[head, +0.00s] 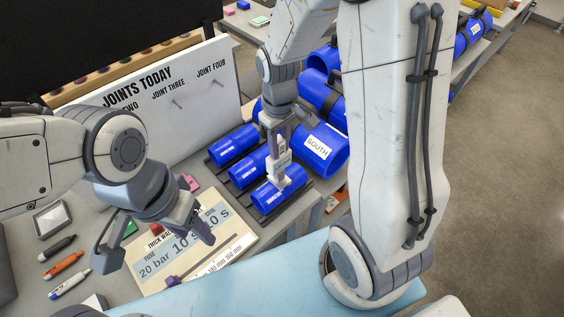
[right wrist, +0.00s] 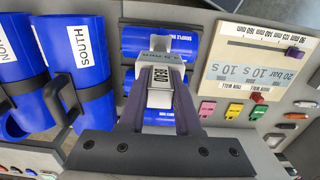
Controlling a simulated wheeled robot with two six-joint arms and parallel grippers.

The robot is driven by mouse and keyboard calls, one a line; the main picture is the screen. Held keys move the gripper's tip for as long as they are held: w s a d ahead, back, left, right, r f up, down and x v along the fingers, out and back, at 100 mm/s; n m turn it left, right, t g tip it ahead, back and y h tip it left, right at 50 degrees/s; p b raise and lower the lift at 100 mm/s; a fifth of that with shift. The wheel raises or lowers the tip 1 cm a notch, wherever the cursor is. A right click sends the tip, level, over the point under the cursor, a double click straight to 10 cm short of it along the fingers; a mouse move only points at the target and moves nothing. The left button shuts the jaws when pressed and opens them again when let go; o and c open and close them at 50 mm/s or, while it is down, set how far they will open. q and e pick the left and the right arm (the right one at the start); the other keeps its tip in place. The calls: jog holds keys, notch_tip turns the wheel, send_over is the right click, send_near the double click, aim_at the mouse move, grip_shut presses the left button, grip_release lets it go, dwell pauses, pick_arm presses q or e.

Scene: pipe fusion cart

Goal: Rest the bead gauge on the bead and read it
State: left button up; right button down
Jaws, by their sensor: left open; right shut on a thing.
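The bead gauge (head: 279,172) is a small pale block with a dark-lettered "BEAD" label, also seen in the right wrist view (right wrist: 160,92). My right gripper (head: 277,137) is shut on it and points down. The gauge's lower end is at the nearest short blue pipe (head: 272,203); I cannot tell whether it touches. The bead is hidden behind the gauge. Small lettering at the gauge's end (right wrist: 168,60) is too small to read surely. My left gripper (head: 155,246) is open and empty above the printed card.
Two more short blue pipes (head: 234,145) (head: 246,170) lie behind in dark cradles. The cream card (head: 228,242), pens (head: 63,265) and a "JOINTS TODAY" board (head: 160,110) are left.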

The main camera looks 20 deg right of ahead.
jog(key=shift+s, duration=0.15)
notch_tip(320, 180, up, 7)
jog(key=p, duration=0.6)
jog(key=shift+p, duration=0.35)
dwell(1.3)
